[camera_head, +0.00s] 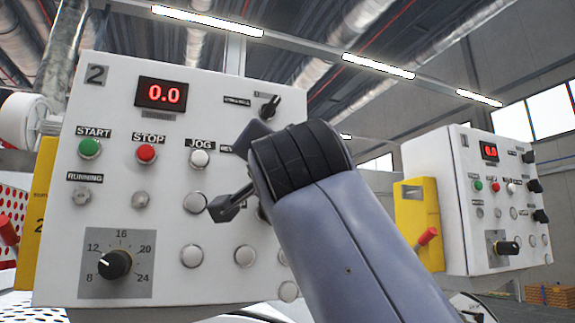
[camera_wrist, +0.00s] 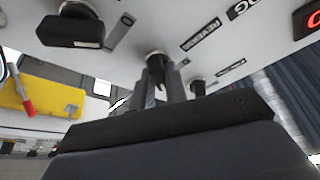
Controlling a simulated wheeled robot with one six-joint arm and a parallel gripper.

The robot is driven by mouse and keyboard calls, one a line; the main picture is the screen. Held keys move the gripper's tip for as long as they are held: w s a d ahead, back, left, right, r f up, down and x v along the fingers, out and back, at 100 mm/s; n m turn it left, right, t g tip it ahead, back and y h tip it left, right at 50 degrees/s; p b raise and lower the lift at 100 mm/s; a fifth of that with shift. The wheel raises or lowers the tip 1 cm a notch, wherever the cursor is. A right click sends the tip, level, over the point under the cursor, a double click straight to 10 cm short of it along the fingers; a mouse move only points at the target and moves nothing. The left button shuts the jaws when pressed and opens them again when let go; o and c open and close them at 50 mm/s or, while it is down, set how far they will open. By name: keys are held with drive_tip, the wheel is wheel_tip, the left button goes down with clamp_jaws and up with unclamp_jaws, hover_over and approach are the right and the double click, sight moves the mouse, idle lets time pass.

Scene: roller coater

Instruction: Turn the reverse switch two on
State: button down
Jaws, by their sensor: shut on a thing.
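The panel marked 2 (camera_head: 110,215) fills the left of the head view. Its reverse switch is hidden there behind my arm, with only the start of its label showing. In the wrist view the reverse switch (camera_wrist: 155,57) is a small dark knob on the white panel, beside the REVERSE label (camera_wrist: 200,36). My gripper (camera_wrist: 161,76) has its two grey fingers closed on this knob from either side. The fingers cover much of the knob, so I cannot tell which way it points.
In the wrist view a large black knob (camera_wrist: 72,30) lies to the left and a smaller knob (camera_wrist: 197,87) to the right of my fingers. START (camera_head: 89,149), STOP (camera_head: 146,154) and JOG (camera_head: 199,158) buttons are nearby. A second panel, marked 1 (camera_head: 455,200), stands to the right.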

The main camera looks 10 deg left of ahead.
drive_tip(key=c, duration=1.4)
unclamp_jaws()
drive_tip(key=shift+c, duration=0.2)
drive_tip(key=b+v, duration=0.5)
drive_tip(key=v, duration=0.6)
drive_tip(key=shift+b, duration=0.3)
drive_tip(key=shift+w+a, duration=0.1)
